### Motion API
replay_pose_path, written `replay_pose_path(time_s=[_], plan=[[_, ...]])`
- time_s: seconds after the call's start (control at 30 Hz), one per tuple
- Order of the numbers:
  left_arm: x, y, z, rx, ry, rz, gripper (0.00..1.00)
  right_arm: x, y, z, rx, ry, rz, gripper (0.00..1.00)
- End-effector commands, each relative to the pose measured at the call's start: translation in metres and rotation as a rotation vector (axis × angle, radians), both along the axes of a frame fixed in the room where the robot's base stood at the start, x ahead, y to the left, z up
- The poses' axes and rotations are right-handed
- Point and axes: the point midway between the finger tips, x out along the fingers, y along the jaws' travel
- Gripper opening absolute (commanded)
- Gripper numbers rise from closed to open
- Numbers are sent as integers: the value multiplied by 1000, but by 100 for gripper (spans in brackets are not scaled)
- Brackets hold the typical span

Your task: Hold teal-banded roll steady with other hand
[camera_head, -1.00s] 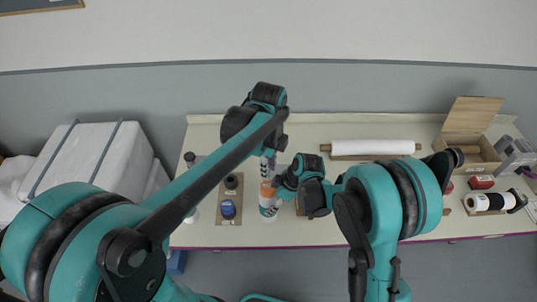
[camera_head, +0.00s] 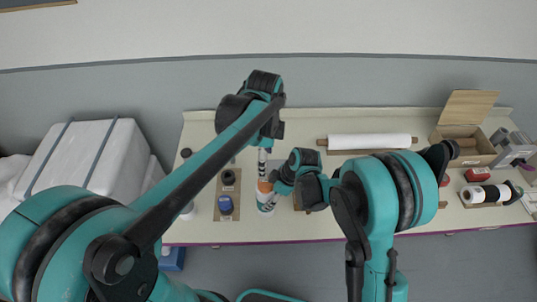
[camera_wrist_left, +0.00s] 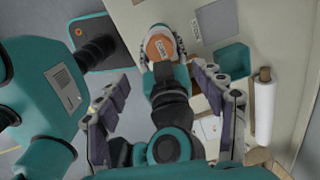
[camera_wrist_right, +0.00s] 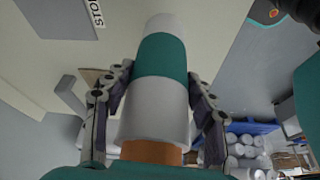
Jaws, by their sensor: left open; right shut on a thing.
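The teal-banded roll (camera_wrist_right: 163,58) stands out large in the right wrist view. It is white with a wide teal band and an orange end nearest my wrist. My right gripper (camera_wrist_right: 160,80) has a finger on each side of it, shut on its white part. The orange end (camera_wrist_left: 160,46) also shows in the left wrist view, with the right gripper's fingers around it. My left gripper (camera_wrist_left: 162,74) is open, its fingers apart above my right wrist, with nothing between its pads. In the head view the roll (camera_head: 265,200) is partly hidden by my grippers.
On the long table (camera_head: 350,222) lie a white roll (camera_head: 370,141), an open wooden box (camera_head: 466,140), a red item (camera_head: 477,174) and a black-and-white roll (camera_head: 486,194). Dark and blue spools (camera_head: 225,205) stand left of the grippers. The table's front middle is mostly clear.

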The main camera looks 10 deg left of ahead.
Motion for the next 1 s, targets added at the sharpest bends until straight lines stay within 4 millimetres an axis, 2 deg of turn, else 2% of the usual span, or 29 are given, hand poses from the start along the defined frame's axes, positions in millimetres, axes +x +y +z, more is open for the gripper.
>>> replay_pose_path(time_s=[0.17,0.4,0.6,0.8,1.0], plan=[[0,0,-26,0,0,2,68,0,1,0,2,0,1,6],[1,0,-74,0,0,2,68,0,1,0,2,0,1,6],[1,0,-103,0,0,1,68,0,1,0,1,0,1,6],[0,0,-115,0,0,1,68,0,1,0,1,0,1,6],[0,0,-116,0,0,1,68,0,1,0,1,0,1,6]])
